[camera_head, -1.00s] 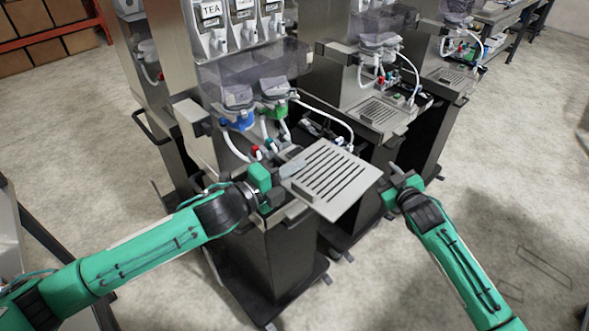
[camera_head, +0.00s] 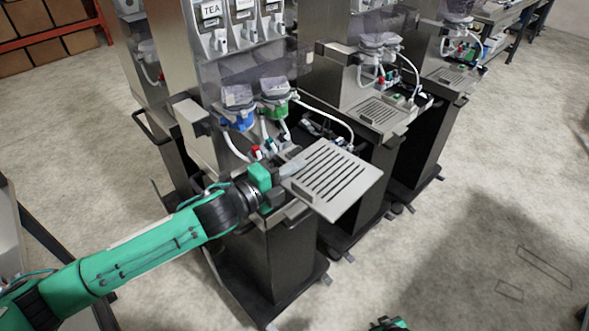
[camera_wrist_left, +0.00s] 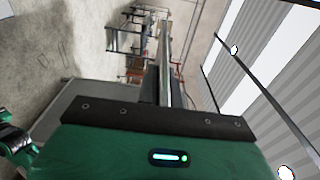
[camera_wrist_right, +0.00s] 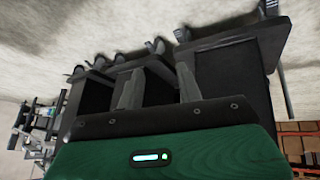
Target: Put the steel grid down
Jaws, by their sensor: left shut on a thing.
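The steel grid (camera_head: 345,183) is a flat slotted plate in front of the nearest dispenser (camera_head: 283,245), at the height of its top. My left gripper (camera_head: 284,180) is shut on the grid's left edge. The grid looks roughly level and juts out past the dispenser's front right side; whether it touches the dispenser I cannot tell. In the left wrist view the grid (camera_wrist_left: 164,60) shows nearly edge-on between the fingers. My right gripper is low; only a bit of that arm shows at the head view's bottom edge. In the right wrist view its fingers (camera_wrist_right: 158,78) are apart and empty.
The nearest dispenser has blue (camera_head: 238,121) and green (camera_head: 275,106) valves with white hoses behind the grid. A neighbouring dispenser (camera_head: 372,112) has its own slotted grid in place. Clear floor (camera_head: 480,230) lies at the right.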

